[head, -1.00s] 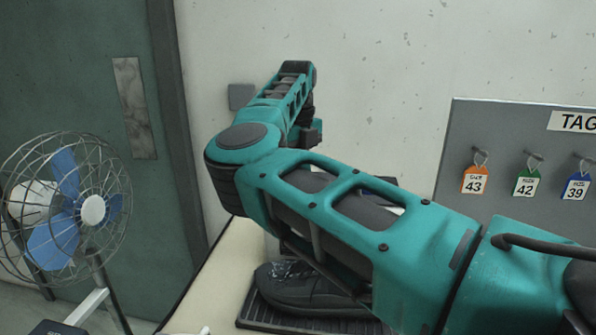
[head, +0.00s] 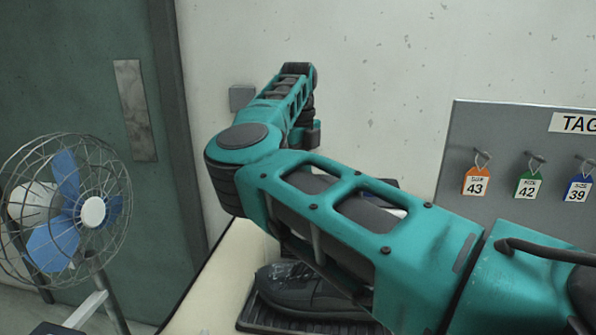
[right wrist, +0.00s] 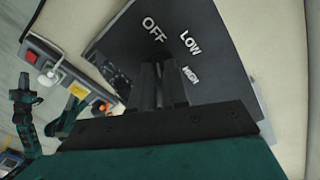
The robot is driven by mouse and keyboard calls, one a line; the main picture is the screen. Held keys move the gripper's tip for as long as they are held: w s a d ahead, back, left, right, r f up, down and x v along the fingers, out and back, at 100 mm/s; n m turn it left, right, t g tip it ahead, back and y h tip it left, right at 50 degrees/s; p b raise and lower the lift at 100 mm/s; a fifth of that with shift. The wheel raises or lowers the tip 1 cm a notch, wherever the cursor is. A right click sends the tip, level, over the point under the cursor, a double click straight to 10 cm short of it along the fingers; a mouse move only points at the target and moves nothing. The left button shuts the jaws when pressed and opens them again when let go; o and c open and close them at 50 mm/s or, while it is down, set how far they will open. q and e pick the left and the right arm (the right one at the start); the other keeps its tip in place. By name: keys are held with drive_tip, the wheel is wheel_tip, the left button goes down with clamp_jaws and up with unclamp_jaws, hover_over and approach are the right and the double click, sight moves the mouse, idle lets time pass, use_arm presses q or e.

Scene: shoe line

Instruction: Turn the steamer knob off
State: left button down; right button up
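The steamer's dark panel (right wrist: 215,50) fills the middle of the right wrist view, with white labels OFF, LOW and a third, tilted one. My right gripper (right wrist: 158,72) reaches onto the panel just below these labels. Its two dark fingers stand close together, with a narrow gap between them. The knob is not clearly visible; the fingers cover the spot below the labels, so I cannot tell whether they hold it. In the head view my right arm reaches across from the right and hides the steamer. My left gripper is not in view.
A black shoe (head: 300,290) sits on a dark ribbed mat (head: 262,322) under my arm. A fan (head: 92,212) stands at the left before a green door (head: 70,80). A grey tag board (head: 500,140) with hanging size tags is at the right.

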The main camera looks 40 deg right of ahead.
drive_tip(key=o, duration=0.4)
drive_tip(key=shift+r, duration=0.1)
wheel_tip(320, 180, up, 13)
drive_tip(key=shift+f+p, duration=0.15)
drive_tip(key=shift+p, duration=0.2)
idle(0.6)
